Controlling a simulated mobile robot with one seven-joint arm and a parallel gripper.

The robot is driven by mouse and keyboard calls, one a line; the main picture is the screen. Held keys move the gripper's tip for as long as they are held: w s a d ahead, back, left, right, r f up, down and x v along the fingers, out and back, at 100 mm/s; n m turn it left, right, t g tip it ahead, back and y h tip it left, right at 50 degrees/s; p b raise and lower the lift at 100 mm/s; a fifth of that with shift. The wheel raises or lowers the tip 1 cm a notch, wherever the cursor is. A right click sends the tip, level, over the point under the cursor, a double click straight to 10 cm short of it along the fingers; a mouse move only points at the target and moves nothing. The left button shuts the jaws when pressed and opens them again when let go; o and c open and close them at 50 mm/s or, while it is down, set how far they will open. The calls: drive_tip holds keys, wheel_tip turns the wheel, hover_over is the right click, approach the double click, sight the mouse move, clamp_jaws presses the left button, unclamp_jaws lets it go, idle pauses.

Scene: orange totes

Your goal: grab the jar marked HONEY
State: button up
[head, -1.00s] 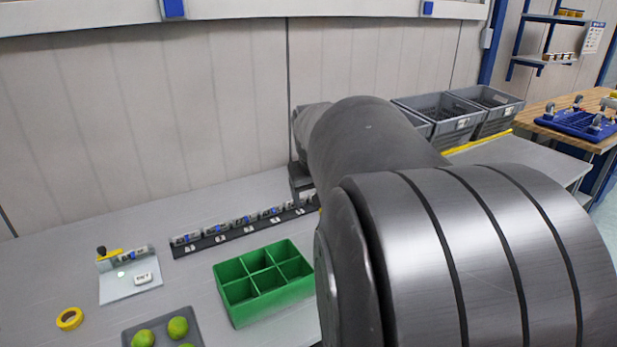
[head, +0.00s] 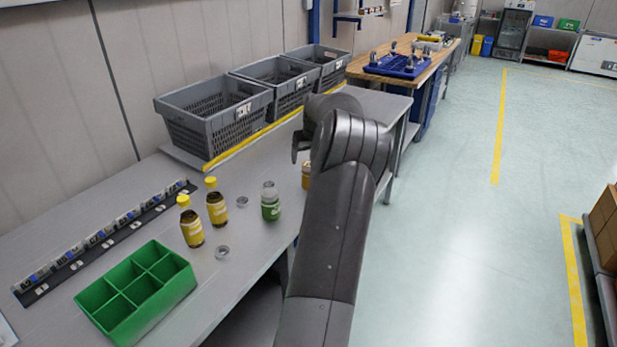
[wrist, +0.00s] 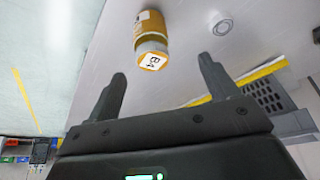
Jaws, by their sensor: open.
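A jar with an orange-yellow label (wrist: 150,32) shows in the wrist view, with a pale lid marked what looks like B4. I cannot read the word HONEY on it. An orange jar (head: 306,177) also shows in the head view near the table's front edge, partly hidden by my arm. My gripper (wrist: 163,85) is open and empty. In the wrist view the jar is beyond the fingertips, roughly between their lines and nearer the left finger, not touching them. In the head view my gripper (head: 298,146) is above and beside the orange jar, mostly hidden by my arm.
Two yellow-capped bottles (head: 191,222) (head: 216,202) and a green jar (head: 270,201) stand left of the orange jar. Small metal rings (head: 222,252) lie nearby. A green divided box (head: 138,290) and grey crates (head: 212,115) are on the table.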

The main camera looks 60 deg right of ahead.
drive_tip(key=x, duration=0.5)
drive_tip(key=shift+s+d+f, duration=0.1)
drive_tip(key=shift+s+d, duration=0.05)
drive_tip(key=shift+d, duration=0.05)
drive_tip(key=shift+s+d+x, duration=0.15)
drive_tip(key=shift+x, duration=1.3)
drive_tip(key=shift+s+d+x, duration=0.15)
drive_tip(key=shift+x, duration=1.3)
drive_tip(key=shift+c, duration=0.5)
drive_tip(key=c, duration=1.2)
